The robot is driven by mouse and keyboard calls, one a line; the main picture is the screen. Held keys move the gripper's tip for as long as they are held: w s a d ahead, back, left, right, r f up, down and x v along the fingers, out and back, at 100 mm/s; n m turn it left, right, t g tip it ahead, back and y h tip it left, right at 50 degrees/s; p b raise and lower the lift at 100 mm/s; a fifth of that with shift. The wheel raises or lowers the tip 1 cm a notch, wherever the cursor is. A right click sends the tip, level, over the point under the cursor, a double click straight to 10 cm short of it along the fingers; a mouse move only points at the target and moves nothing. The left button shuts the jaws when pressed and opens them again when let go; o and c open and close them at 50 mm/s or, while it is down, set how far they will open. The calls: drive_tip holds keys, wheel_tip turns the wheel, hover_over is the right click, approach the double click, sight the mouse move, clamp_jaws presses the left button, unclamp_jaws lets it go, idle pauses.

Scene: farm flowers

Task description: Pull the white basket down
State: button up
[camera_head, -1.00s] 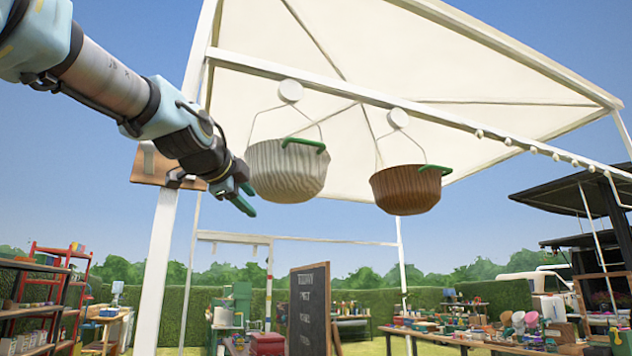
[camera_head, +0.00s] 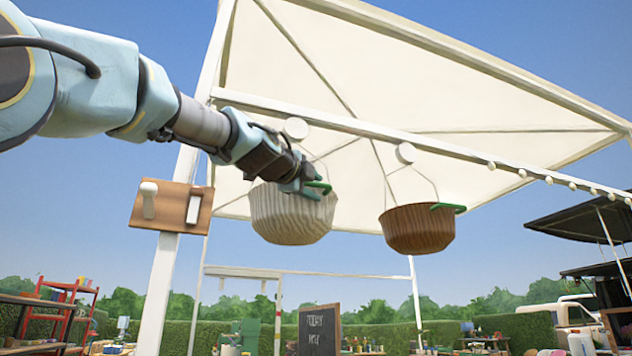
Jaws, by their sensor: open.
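The white basket (camera_head: 290,217) is a ribbed, pale pot hanging by thin wires from a round white pulley (camera_head: 296,128) under the canopy beam. It has a green handle (camera_head: 320,187) at its upper right rim. My gripper (camera_head: 308,190) is open at the basket's upper rim, close to the green handle. Its green fingertips overlap the handle in the picture, and I cannot tell whether they touch it. My gripper and arm hide part of the basket's rim and its wires.
A brown basket (camera_head: 418,229) with a green handle hangs to the right. A white post (camera_head: 172,262) with a wooden board (camera_head: 172,205) stands at left, behind my arm. A chalkboard (camera_head: 320,330) and a red shelf (camera_head: 62,312) are below. Open air surrounds the baskets' undersides.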

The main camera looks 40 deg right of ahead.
drive_tip(key=shift+w+d, duration=0.2)
drive_tip(key=shift+d, duration=0.25)
drive_tip(key=shift+r, duration=0.1)
clamp_jaws()
